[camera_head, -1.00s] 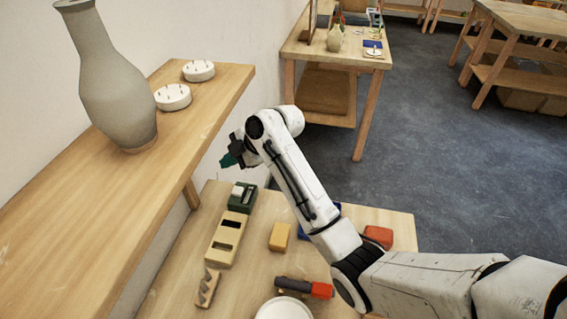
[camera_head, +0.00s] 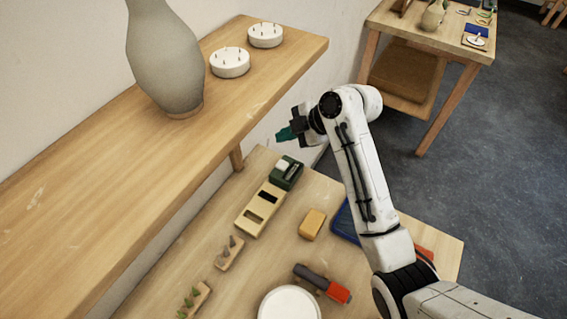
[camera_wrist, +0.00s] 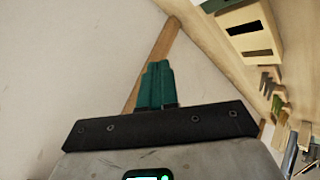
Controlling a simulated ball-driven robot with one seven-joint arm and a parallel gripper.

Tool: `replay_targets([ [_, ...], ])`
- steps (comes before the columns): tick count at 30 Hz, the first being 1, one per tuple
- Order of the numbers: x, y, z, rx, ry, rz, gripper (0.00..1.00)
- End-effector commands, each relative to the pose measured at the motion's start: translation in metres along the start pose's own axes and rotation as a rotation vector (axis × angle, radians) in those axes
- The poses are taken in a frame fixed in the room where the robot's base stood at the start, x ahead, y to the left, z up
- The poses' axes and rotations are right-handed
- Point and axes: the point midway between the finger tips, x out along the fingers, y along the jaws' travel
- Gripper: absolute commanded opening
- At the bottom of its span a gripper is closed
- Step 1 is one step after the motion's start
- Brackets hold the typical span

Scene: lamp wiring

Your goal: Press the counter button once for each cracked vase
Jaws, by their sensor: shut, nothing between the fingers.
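A large grey vase (camera_head: 168,62) stands upright on the wooden shelf at left in the head view, its top cut off by the frame. I see no clear crack on its visible side. A small pale vase (camera_head: 433,16) stands on a far table; its surface is too small to judge. A dark green box (camera_head: 286,173) with a pale part on top sits on the lower table; I cannot tell if it is the counter. My gripper (camera_head: 285,134), with green fingertips, is shut and empty above and behind this box, apart from it. The closed fingers also show in the wrist view (camera_wrist: 157,84).
Two white round pieces with pins (camera_head: 230,63) stand on the shelf (camera_head: 110,130). The lower table holds a tan slotted block (camera_head: 259,210), a yellow block (camera_head: 312,224), a red-and-black tool (camera_head: 323,284) and a white round dish (camera_head: 289,304). The shelf edge lies left of my gripper.

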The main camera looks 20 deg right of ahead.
Motion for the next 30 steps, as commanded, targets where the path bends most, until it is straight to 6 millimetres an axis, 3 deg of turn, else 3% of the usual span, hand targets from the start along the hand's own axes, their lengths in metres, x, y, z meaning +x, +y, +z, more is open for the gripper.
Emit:
replay_targets([
  [18,0.052,-0.038,0.038,0.001,-0.001,-0.001,0.00],
  [30,0.058,-0.042,0.043,0.000,0.000,0.001,0.00],
])
